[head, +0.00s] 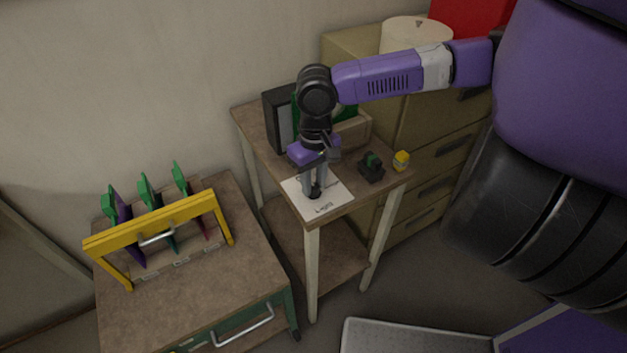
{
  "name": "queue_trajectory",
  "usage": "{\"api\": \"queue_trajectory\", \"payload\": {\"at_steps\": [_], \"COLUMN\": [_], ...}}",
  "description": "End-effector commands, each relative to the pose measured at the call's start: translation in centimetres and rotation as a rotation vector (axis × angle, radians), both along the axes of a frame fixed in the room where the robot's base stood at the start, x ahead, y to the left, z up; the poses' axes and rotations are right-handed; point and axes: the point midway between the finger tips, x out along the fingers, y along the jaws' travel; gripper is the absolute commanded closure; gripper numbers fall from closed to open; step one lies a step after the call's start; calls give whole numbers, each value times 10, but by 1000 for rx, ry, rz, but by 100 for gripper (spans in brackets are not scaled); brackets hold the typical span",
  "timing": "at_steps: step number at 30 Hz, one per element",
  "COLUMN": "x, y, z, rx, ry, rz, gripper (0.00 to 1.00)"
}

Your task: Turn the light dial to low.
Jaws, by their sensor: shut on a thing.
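The light dial (316,196) is a small dark knob on a white plate (338,198) with lettering along its front edge. The plate lies at the front of a small wooden side table. My gripper (315,190) points down over the plate, with its fingers shut on the dial. The fingers and purple gripper body hide part of the dial and the plate's rear markings, so I cannot read the dial's setting.
A dark framed box (279,122) and a green item stand behind my gripper. A small black object (371,167) and a yellow object (401,160) sit to the right. A yellow-framed rack (160,222) stands on the lower cabinet (190,305) at left.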

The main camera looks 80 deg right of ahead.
Motion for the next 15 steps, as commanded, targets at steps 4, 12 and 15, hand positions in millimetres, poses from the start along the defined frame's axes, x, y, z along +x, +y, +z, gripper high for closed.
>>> {"api": "queue_trajectory", "payload": {"at_steps": [4, 12, 15], "x": [1, 1, 1], "y": [1, 1, 1], "z": [3, 5, 5], "rx": [4, 6, 5], "ry": [-4, -5, -4], "rz": [-69, -281, -368], "gripper": [100, 100, 100]}}
